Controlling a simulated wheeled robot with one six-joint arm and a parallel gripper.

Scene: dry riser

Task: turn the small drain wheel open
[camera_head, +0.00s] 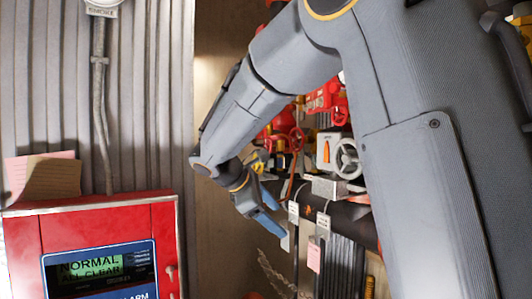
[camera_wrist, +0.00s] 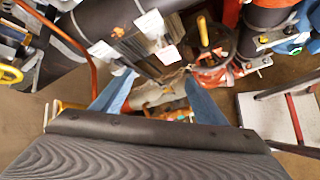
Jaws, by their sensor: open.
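A pale grey spoked handwheel (camera_head: 347,158) and a smaller red wheel (camera_head: 297,139) show among the pipework in the head view. A yellow wheel (camera_wrist: 10,75) is at the left edge of the wrist view. I cannot tell which of these is the small drain wheel. My gripper (camera_head: 279,216) has blue fingers and points down and right, below and left of the grey and red wheels. In the wrist view its two fingers (camera_wrist: 161,80) are apart, with nothing held between them. My arm hides part of the pipework.
A red alarm panel (camera_head: 100,210) with a lit screen is at lower left. Paper tags (camera_head: 315,258) hang from the dark pipe (camera_head: 345,222) beside my gripper. In the wrist view, red equipment (camera_wrist: 212,68) with a yellow handle is at upper right, beside a white-framed stand (camera_wrist: 268,112).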

